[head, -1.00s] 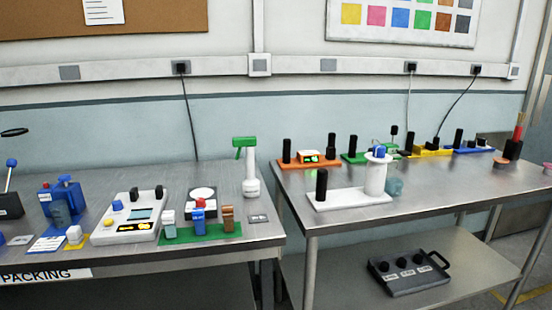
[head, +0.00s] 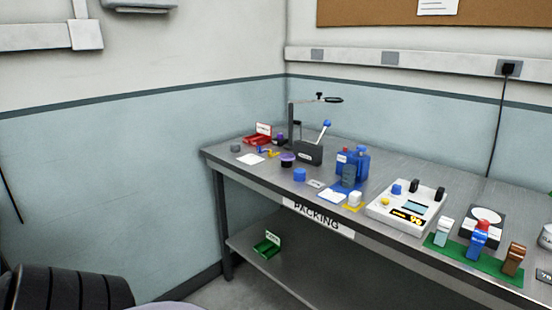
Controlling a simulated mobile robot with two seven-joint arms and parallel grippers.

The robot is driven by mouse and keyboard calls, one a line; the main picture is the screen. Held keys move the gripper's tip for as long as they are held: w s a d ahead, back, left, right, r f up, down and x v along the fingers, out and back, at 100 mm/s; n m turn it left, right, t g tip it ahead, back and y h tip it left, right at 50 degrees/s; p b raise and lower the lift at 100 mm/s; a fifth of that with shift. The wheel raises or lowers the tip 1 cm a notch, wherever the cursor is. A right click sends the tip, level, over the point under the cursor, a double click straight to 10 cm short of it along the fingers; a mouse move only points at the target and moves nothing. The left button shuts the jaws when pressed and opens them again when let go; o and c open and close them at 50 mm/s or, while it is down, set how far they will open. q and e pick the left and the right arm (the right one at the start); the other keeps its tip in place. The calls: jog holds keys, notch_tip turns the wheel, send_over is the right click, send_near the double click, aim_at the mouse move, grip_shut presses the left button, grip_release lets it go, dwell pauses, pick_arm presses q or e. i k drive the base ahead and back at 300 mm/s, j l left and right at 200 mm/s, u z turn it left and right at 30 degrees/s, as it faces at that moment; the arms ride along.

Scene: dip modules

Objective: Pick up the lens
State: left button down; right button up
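I cannot tell for sure which thing is the lens. A dark ring (head: 333,100), which may hold a lens, sits at the end of a thin arm on a black stand (head: 291,125) at the back of the packing table. A small dark cup-like piece with a purple band (head: 288,160) stands near the table's front left part. Neither of my grippers is in view.
The metal packing table (head: 400,151) also bears a red open box (head: 259,136), a dark lever press (head: 308,153), blue bottles (head: 351,164), a white device (head: 397,208) and a green rack (head: 470,262). A green bin (head: 266,247) sits on the lower shelf.

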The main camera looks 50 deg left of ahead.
aim_at(285, 157)
jog(key=u, duration=1.65)
